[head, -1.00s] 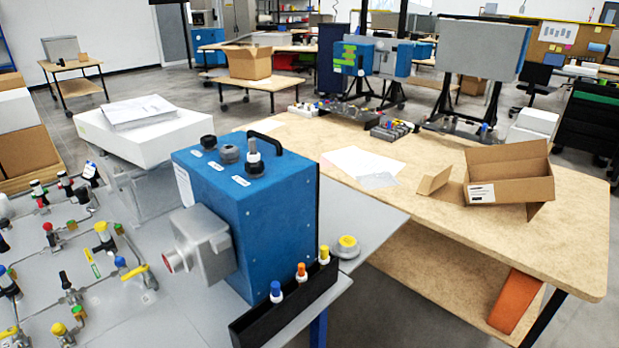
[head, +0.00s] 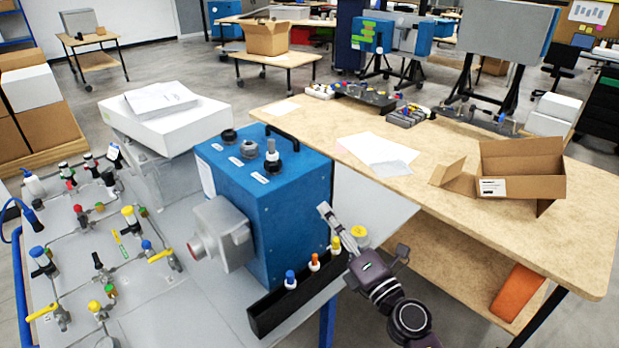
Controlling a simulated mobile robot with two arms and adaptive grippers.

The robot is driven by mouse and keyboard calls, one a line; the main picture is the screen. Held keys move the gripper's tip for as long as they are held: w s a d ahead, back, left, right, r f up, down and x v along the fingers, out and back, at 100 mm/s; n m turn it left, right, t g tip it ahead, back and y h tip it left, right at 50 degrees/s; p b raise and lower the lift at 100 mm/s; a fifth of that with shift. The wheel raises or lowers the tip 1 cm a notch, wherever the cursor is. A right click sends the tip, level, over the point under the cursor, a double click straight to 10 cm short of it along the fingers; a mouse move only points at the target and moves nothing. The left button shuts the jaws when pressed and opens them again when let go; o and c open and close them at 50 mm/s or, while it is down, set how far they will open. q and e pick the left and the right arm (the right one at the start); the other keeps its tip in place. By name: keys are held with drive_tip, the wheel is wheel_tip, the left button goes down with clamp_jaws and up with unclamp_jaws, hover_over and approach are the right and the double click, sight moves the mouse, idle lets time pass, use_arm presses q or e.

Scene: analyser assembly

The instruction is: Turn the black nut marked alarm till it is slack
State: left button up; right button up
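A blue analyser box (head: 290,212) stands on the grey bench, with three nuts on its top. One is a black nut (head: 229,136) at the back left, one a grey nut (head: 249,150) in the middle, and one a black nut with a grey post (head: 272,162) at the front right. White labels lie beside them; their words are too small to read, so I cannot tell which says alarm. My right gripper (head: 325,212) is right of the box, below its top and apart from the nuts. Its fingers show nearly edge-on. My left gripper is out of view.
A grey housing (head: 222,235) juts from the box's front left. A black rack (head: 268,309) with coloured plugs and a yellow-topped part (head: 356,235) are near my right gripper. A black handle arches behind the nuts. The space above the box is clear.

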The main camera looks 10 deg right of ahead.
sight(278, 167)
drive_tip(key=s+a+r+n+g+y+p, duration=0.1)
drive_tip(key=a+r+n+g+y, duration=0.3)
drive_tip(key=r+n, duration=0.75)
drive_tip(key=shift+w+a+f+n+h+b, duration=0.25)
drive_tip(key=shift+w+a+n, duration=0.35)
drive_tip(key=shift+w+a, duration=0.85)
drive_tip(key=shift+w+a+f+n+h+b, duration=0.15)
drive_tip(key=shift+w+a+f+n, duration=0.3)
drive_tip(key=shift+w+a, duration=0.95)
drive_tip(key=shift+w+a+f+n+h+b, duration=0.15)
drive_tip(key=shift+w+a+n, duration=0.65)
drive_tip(key=shift+w, duration=1.15)
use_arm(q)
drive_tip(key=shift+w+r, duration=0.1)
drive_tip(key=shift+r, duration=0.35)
use_arm(e)
drive_tip(key=shift+c, duration=0.3)
